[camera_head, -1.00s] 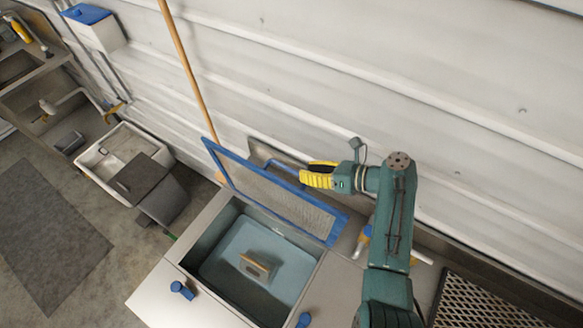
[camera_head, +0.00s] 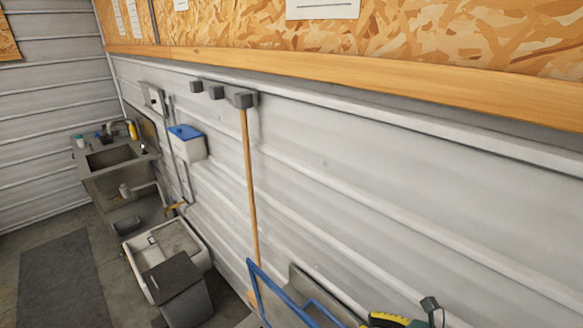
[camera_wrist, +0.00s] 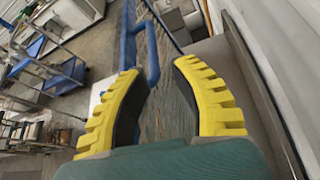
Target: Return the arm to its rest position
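My gripper (camera_wrist: 156,69) shows in the wrist view with its two yellow ridged fingers spread apart and nothing between the tips. In the head view only the top of my gripper (camera_head: 388,319) shows at the bottom edge, so its opening cannot be judged there. The blue-framed mesh lid (camera_head: 257,290) stands raised, partly cut off by the bottom edge. In the wrist view its mesh (camera_wrist: 168,85) lies just beyond my fingers. The lid's blue handle (camera_wrist: 151,52) is ahead of the fingertips and appears apart from them. Most of my arm is out of view.
A ribbed white wall (camera_head: 420,200) runs close behind the lid. A wooden pole (camera_head: 250,190) hangs on it. A white basin (camera_head: 185,240), a grey bin (camera_head: 178,288) and a sink (camera_head: 110,157) stand at left. A blue cart (camera_wrist: 55,70) shows in the wrist view.

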